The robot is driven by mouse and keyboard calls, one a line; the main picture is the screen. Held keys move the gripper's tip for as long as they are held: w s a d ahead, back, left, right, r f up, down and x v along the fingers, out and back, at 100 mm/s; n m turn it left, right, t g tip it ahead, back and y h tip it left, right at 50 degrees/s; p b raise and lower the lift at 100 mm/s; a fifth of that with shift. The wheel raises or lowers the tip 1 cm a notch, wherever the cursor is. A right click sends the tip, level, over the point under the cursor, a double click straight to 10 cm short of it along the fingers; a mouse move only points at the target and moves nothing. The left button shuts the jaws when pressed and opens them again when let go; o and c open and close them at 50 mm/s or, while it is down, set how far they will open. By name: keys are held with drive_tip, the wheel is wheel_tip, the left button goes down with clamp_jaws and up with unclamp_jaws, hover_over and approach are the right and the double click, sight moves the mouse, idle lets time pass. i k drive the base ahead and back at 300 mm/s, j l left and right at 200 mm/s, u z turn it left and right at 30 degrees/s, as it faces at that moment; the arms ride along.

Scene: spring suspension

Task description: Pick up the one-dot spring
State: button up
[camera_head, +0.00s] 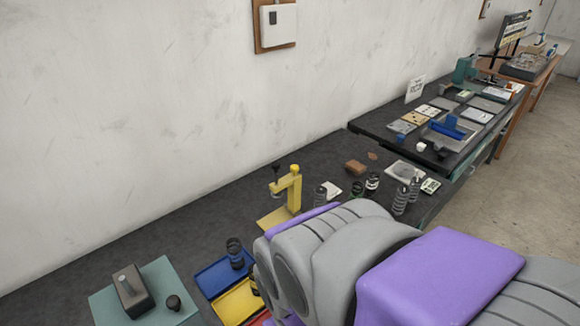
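Several small coil springs stand upright on the dark bench, past the yellow press. One grey spring (320,196) is beside the press, and two more grey springs (400,201) are at the right. Two small dark cylinders (372,182) stand between them. Another dark cylindrical piece (235,252) is in the blue tray (207,277). Dot marks are too small to read, so I cannot tell which is the one-dot spring. My grey and purple arm fills the lower right and covers part of the bench. My gripper is not in view.
A yellow press (291,190) stands mid-bench. A yellow tray (234,301) lies in front of the blue one. A green mat (105,308) with a dark block (133,291) is at lower left. A second bench with plates is behind right.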

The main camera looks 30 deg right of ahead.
sight(320, 191)
drive_tip(key=z, duration=1.05)
